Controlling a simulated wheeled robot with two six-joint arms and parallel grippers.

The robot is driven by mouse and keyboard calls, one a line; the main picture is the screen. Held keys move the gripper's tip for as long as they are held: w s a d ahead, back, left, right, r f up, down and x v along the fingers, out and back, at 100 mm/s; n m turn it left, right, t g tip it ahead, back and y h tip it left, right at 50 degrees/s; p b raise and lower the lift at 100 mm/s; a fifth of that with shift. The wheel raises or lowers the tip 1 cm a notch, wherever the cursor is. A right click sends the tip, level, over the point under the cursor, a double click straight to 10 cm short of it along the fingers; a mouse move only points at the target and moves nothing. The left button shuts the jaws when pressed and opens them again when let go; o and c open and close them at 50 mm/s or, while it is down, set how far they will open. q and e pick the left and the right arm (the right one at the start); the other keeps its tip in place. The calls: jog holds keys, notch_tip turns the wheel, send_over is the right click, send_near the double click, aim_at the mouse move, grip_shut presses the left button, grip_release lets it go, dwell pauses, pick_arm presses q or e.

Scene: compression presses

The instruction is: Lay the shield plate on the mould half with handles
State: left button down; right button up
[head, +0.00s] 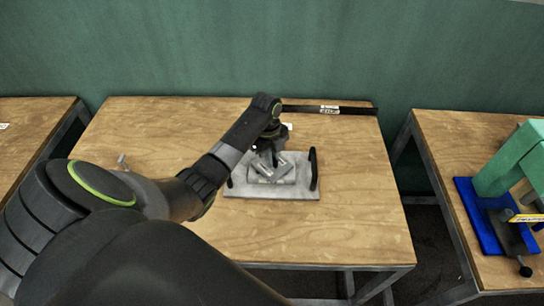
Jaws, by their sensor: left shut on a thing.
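The mould half with handles (237,190) is a flat grey plate lying on the middle table, with a raised block in its centre. It has a black upright handle (313,168) at its right and another at its left, partly behind my arm. My left gripper (270,160) points down over the middle of the mould half and is shut on a small grey piece, which looks like the shield plate (284,169). The piece is at or just above the raised block, turned at an angle to it. The gripper partly hides it, and I cannot tell whether it touches the block.
The middle wooden table (340,230) is mostly clear. A black bar (345,110) lies along its back edge. A green press (510,160) on a blue base is on the right table (445,150).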

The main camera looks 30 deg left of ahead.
pick_arm(q)
jog(key=c, duration=1.9)
grip_release()
jog(key=shift+f, duration=0.15)
jog(key=o, duration=0.4)
pick_arm(e)
jog(key=shift+s+f, duration=0.1)
jog(key=shift+s, duration=0.7)
jog(key=shift+w, duration=0.1)
